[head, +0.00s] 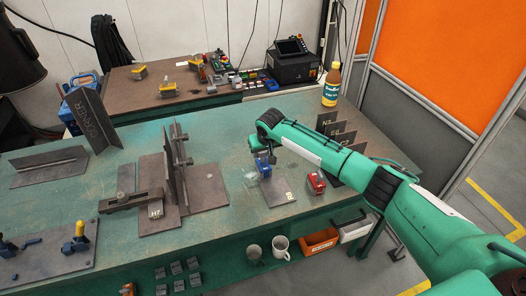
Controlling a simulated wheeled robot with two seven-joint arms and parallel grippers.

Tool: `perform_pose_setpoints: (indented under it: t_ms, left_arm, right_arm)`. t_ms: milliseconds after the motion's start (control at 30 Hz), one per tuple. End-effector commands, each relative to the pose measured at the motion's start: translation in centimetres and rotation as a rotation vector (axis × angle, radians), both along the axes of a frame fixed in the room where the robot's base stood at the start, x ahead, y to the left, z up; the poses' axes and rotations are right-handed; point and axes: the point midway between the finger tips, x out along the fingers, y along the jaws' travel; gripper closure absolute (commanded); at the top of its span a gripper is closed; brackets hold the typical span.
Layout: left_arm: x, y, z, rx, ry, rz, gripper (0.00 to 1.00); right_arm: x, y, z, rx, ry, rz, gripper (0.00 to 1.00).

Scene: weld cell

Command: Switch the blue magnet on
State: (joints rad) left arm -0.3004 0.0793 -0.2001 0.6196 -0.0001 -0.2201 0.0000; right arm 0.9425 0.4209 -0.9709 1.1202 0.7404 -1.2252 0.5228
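A small blue block, which looks like the blue magnet (264,169), sits on a small grey steel plate (281,194) near the middle of the green table. My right gripper (262,156) comes in from the right and points down right at the blue block, partly covering it. The fingers are too small and dark to tell whether they are open, shut or touching the block. The block's switch cannot be made out. My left gripper is not in view.
A red block (316,182) stands just right of the plate. Upright labelled plates (326,130) and a bottle (332,84) stand behind my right forearm. A clamped steel assembly (176,180) stands to the left. Mugs (280,246) and bins (319,242) are below the front edge.

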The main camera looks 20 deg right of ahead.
Motion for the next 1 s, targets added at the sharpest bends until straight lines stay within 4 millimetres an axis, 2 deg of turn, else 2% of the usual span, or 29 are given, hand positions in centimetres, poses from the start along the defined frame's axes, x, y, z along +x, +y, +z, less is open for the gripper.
perform_pose_setpoints:
  t_ms: [33, 100, 133, 567, 1000]
  left_arm:
    - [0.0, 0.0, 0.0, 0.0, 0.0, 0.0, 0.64]
    - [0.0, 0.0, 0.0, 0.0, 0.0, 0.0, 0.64]
    - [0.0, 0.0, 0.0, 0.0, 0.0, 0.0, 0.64]
    - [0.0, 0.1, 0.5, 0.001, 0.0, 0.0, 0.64]
    - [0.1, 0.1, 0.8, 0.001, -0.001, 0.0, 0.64]
  right_arm:
    - [0.0, 0.0, 0.0, 0.0, 0.0, 0.0, 0.69]
    - [0.0, 0.0, 0.0, 0.0, 0.0, 0.0, 0.83]
    - [0.0, 0.0, 0.0, 0.0, 0.0, 0.0, 0.85]
    - [0.0, -0.1, 0.0, 0.001, 0.001, 0.091, 0.85]
    - [0.1, -0.3, -0.1, 0.003, 0.001, 0.465, 0.85]
